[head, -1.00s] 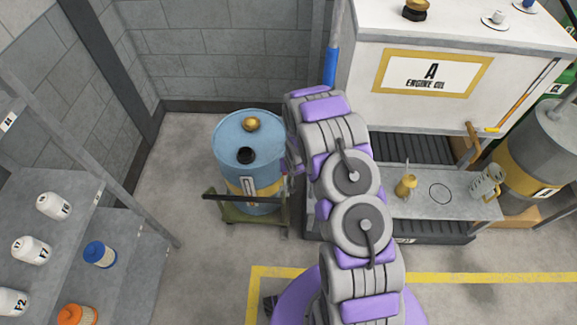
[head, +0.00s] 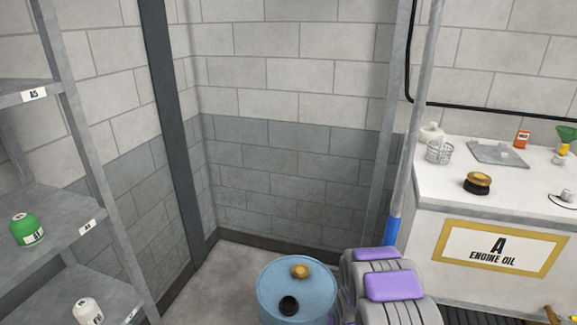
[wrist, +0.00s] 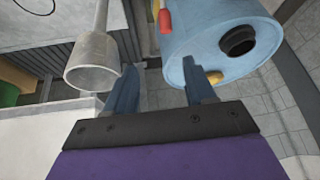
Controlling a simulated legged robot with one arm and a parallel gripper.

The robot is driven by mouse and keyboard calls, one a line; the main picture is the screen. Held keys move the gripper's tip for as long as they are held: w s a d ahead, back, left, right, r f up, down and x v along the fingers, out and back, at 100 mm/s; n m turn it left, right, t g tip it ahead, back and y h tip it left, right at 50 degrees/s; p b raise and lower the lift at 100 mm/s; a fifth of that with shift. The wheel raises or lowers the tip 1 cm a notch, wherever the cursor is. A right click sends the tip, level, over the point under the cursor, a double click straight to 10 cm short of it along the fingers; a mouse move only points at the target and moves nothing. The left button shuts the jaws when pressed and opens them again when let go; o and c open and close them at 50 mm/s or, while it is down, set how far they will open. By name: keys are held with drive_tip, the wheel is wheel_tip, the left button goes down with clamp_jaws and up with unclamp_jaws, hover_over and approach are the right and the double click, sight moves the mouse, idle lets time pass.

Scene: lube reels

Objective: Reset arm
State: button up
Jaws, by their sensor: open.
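My gripper (wrist: 158,88) shows in the wrist view with its two blue-grey fingers apart and nothing between them. The blue drum (wrist: 215,38) is just beyond the right finger in that view; whether they touch I cannot tell. A grey funnel-shaped part (wrist: 95,65) is beyond the left finger. In the head view my purple and grey arm is folded at the bottom, beside the blue drum (head: 297,295) and in front of the engine oil cabinet (head: 440,228). My gripper is hidden there.
A grey shelf (head: 40,215) with a green bottle (head: 27,230) and a white bottle (head: 88,312) stands at the left. A pole with a blue sleeve (head: 392,232) rises beside the cabinet. The floor (head: 205,285) between shelf and drum is bare.

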drive_tip(key=s+r+g, duration=0.2)
drive_tip(key=s+r, duration=0.5)
drive_tip(key=r, duration=0.5)
drive_tip(key=s+r+g, duration=0.1)
drive_tip(key=s+r, duration=0.5)
drive_tip(key=r, duration=0.5)
drive_tip(key=s+a+r+g, duration=0.1)
drive_tip(key=s+r, duration=0.3)
drive_tip(key=s, duration=0.5)
drive_tip(key=s+a+r+n+g, duration=0.1)
drive_tip(key=s+r, duration=0.4)
drive_tip(key=s, duration=0.5)
drive_tip(key=s+a+r+g, duration=0.2)
drive_tip(key=s+r, duration=0.3)
drive_tip(key=s, duration=0.5)
drive_tip(key=shift+s+n, duration=0.15)
drive_tip(key=shift+n, duration=0.25)
